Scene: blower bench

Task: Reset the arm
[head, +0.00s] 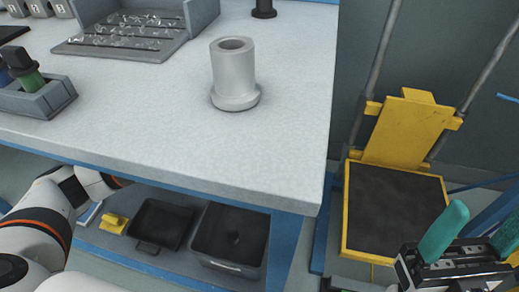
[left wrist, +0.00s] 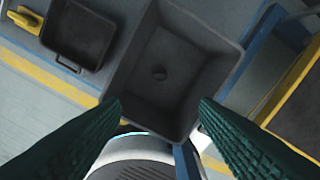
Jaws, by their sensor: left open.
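My left gripper (left wrist: 160,105) is open in the left wrist view, its two dark green ribbed fingers wide apart with nothing between them. My right gripper (head: 487,222) is at the lower right corner of the head view, in front of the yellow trolley. Its teal fingers stand apart, and I see nothing between them.
The bench top (head: 150,120) holds a grey flanged cylinder (head: 234,75), a tray of small parts (head: 125,35) and a grey holder (head: 40,98). The bin (head: 228,240) and a black tray (head: 160,225) sit on the lower shelf. A yellow trolley (head: 405,130) stands right.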

